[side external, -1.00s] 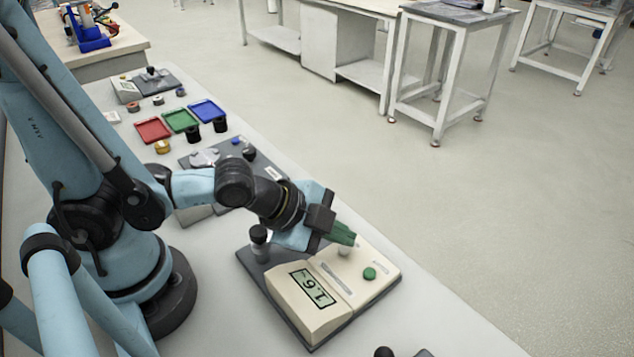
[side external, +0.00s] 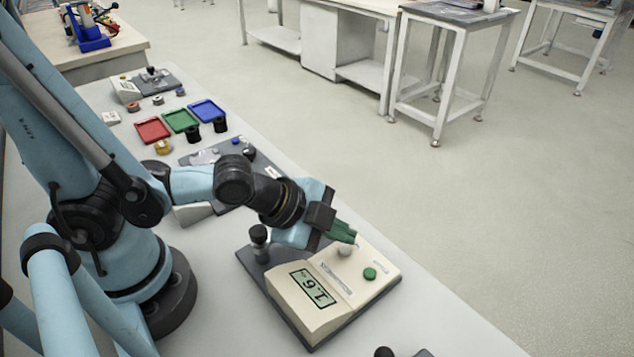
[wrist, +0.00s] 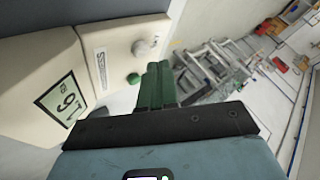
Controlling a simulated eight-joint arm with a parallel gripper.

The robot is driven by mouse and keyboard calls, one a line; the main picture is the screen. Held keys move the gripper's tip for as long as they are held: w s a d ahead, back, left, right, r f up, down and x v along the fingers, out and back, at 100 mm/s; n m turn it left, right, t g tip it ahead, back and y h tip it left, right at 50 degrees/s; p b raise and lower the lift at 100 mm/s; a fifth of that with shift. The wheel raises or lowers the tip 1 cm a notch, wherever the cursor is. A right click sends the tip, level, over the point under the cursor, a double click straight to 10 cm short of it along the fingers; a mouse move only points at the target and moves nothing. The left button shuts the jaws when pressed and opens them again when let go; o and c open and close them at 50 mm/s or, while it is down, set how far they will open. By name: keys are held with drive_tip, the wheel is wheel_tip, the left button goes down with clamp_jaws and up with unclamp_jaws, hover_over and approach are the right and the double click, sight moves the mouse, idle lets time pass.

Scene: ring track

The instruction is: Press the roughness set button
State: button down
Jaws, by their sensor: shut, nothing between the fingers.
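A beige instrument (side external: 322,312) with a digital display (side external: 314,288) stands on a dark base on the bench; the display seems to read 1.6. Its top panel carries a pale grey round button (side external: 344,251) and a green round button (side external: 370,273). No readable label tells which one is the roughness set button. My gripper (side external: 353,238) has green fingers, shut and empty, just above and beside the pale button. In the wrist view my fingers (wrist: 158,65) appear right of the green button (wrist: 133,78) and below the pale button (wrist: 146,46). Contact is not visible.
A black-topped post (side external: 259,240) rises from the base at the instrument's left. Red (side external: 153,130), green (side external: 181,120) and blue (side external: 208,110) trays and small parts lie further back on the bench. The bench edge drops to open floor at the right.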

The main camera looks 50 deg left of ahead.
sight(339, 249)
drive_tip(key=shift+r, duration=2.5)
drive_tip(key=a+r+n+g+y, duration=0.1)
drive_tip(key=a+r+n+y, duration=0.2)
drive_tip(key=a+n, duration=1)
drive_tip(key=shift+w+a+n+y, duration=0.15)
drive_tip(key=shift+a+n+y, duration=0.25)
drive_tip(key=shift+d+r, duration=0.1)
